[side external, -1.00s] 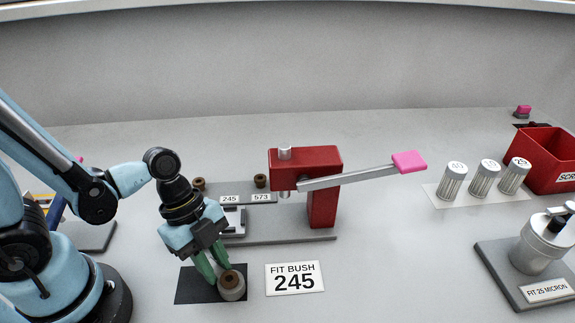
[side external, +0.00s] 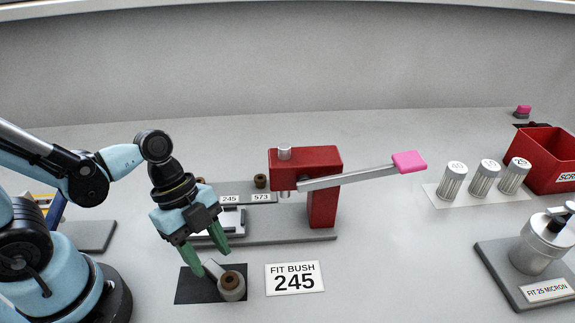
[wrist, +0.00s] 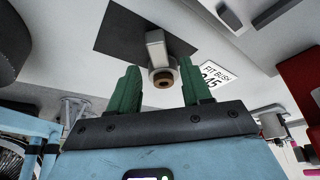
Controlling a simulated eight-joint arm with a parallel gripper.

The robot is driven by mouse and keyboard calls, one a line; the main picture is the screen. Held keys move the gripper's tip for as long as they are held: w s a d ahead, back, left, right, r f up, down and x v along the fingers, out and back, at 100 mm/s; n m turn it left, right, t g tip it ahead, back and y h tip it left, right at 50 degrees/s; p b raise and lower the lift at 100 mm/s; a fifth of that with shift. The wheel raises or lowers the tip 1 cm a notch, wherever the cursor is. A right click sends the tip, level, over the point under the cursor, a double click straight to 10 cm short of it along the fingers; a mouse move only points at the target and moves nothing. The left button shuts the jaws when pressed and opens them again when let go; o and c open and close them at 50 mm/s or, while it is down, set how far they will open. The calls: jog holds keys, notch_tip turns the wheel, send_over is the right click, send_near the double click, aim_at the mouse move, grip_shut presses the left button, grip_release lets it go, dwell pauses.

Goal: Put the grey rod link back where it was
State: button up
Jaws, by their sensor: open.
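The grey rod link (side external: 214,269) lies on a black mat (side external: 190,286), with a brown bush (side external: 231,281) in its round end. My gripper (side external: 216,262) has its green fingers spread apart, above and behind the link, and holds nothing. In the wrist view the grey link (wrist: 156,42) shows between and beyond the two open fingertips (wrist: 159,65), its bush end nearest to me. The link appears apart from both fingers.
A white card reading FIT BUSH 245 (side external: 294,278) lies right of the mat. A red press (side external: 325,200) with a pink-ended lever (side external: 408,162) stands behind. A bush rack (side external: 262,198) is at its left. Metal canisters (side external: 484,178) and a red bin (side external: 545,160) are further right.

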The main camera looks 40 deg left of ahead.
jog(key=shift+v, duration=4.5)
jog(key=w+a+r+n+t+y, duration=0.1)
jog(key=w+a+n+t+y, duration=0.1)
jog(key=n, duration=0.7)
jog(key=w+a+r+n+t+y, duration=0.1)
jog(key=w+a+n+t, duration=0.3)
jog(key=n, duration=0.5)
jog(key=shift+w+t+y, duration=0.6)
jog(key=shift+w+y, duration=0.1)
jog(key=shift+w, duration=0.65)
